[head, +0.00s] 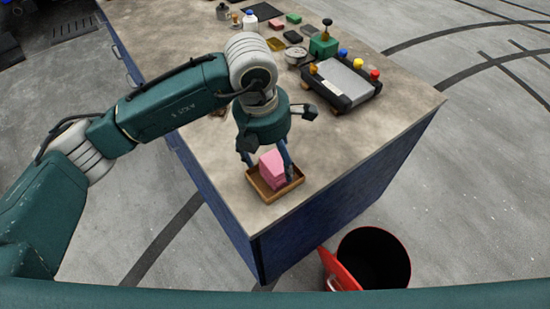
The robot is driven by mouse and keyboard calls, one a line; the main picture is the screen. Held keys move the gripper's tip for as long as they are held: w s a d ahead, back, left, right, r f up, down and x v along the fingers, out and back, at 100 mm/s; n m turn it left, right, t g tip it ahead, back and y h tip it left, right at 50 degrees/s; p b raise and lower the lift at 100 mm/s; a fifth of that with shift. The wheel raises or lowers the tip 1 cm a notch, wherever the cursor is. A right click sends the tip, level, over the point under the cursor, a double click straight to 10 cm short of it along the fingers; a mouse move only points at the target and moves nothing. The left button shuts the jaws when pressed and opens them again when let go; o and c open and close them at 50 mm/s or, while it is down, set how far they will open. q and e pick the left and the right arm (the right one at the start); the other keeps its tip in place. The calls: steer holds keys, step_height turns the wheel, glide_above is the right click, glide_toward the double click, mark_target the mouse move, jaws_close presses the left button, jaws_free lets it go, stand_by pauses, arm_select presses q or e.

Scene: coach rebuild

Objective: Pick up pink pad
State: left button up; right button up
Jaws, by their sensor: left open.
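A pink block-like pad (271,168) stands in a small shallow tan tray (261,189) near the front corner of the workbench. My left gripper (267,160) points down over the tray, open, with its fingers on either side of the pink pad. I cannot tell whether the fingers touch it. A smaller, flat pink piece (293,18) lies at the far end of the bench. My right gripper is not in view.
The workbench (385,120) holds a grey panel with coloured knobs (345,82), a green box with a black knob (323,45) and several small items at the back. A red bin (375,258) with a dark inside stands on the floor by the bench's front corner.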

mark_target(274, 162)
arm_select(q)
steer(key=shift+d+f, duration=0.1)
steer(key=shift+f, duration=0.5)
steer(key=c, duration=1.1)
step_height(274, 162, up, 20)
steer(key=b, duration=0.4)
steer(key=shift+c, duration=0.2)
